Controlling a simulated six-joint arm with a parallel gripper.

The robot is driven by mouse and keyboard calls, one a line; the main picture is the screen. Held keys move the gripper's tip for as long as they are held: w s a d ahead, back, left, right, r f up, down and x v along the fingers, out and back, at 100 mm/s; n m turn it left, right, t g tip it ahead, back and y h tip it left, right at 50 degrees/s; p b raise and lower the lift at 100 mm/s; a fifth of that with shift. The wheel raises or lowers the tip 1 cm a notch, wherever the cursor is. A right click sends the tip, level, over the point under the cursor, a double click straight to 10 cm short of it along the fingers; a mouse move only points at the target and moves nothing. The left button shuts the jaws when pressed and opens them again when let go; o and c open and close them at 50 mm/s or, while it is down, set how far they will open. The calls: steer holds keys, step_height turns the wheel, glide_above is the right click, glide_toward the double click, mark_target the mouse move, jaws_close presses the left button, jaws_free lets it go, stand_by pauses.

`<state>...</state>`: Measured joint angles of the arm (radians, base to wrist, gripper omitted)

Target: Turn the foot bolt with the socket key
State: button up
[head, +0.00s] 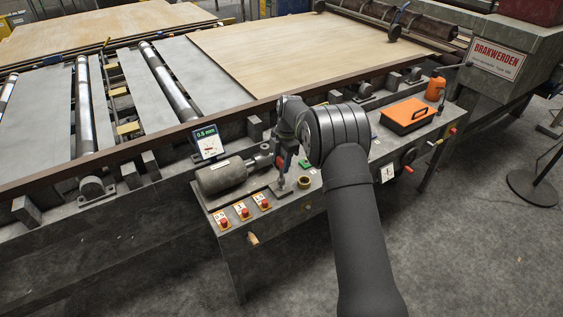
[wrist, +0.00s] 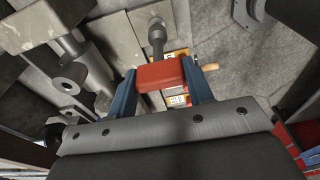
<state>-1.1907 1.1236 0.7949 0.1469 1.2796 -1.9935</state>
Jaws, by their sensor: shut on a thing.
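My gripper (wrist: 160,78) is shut on the red handle of the socket key (wrist: 158,72), with a blue finger on either side. It also shows in the head view, with the red handle (head: 281,163) at the end of my arm. The key's grey shaft (wrist: 157,38) runs away from the handle to a grey metal plate (wrist: 140,20). In the head view the shaft stands about upright over a small foot plate (head: 282,191) beside the grey motor (head: 222,176). The foot bolt is hidden under the socket. I cannot tell how far the socket sits over it.
A small display (head: 208,141) reading 0.5 mm stands behind the motor. Several red buttons (head: 245,213) line the bench front. A brass-coloured cup (head: 303,182) is close right of the key. An orange case (head: 408,115) and orange bottle (head: 435,89) stand farther right.

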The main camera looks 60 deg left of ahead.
steer(key=shift+r, duration=2.55)
steer(key=shift+w, duration=0.1)
steer(key=w+d+f+m+y, duration=0.1)
steer(key=w+d+f+m, duration=0.2)
steer(key=w+d+m, duration=0.85)
steer(key=w+d+f+m+t, duration=0.1)
steer(key=w+d+f+m, duration=0.15)
steer(key=w+d, duration=0.65)
steer(key=w+d+f+m+t, duration=0.1)
steer(key=w+d+m, duration=0.3)
steer(key=w+d, duration=0.55)
steer(key=s+d+f+m, duration=0.1)
steer(key=d+m, duration=0.5)
steer(key=d, duration=0.6)
steer(key=s+d+f+m+t, duration=0.1)
steer(key=d+m, duration=0.5)
steer(key=d, duration=0.7)
steer(key=s+d+f+m+h, duration=0.1)
steer(key=d+m, duration=0.5)
steer(key=d, duration=0.7)
steer(key=s+f, duration=0.1)
steer(key=s, duration=0.1)
steer(key=shift+s+f+t, duration=0.25)
steer(key=shift+s+t, duration=0.05)
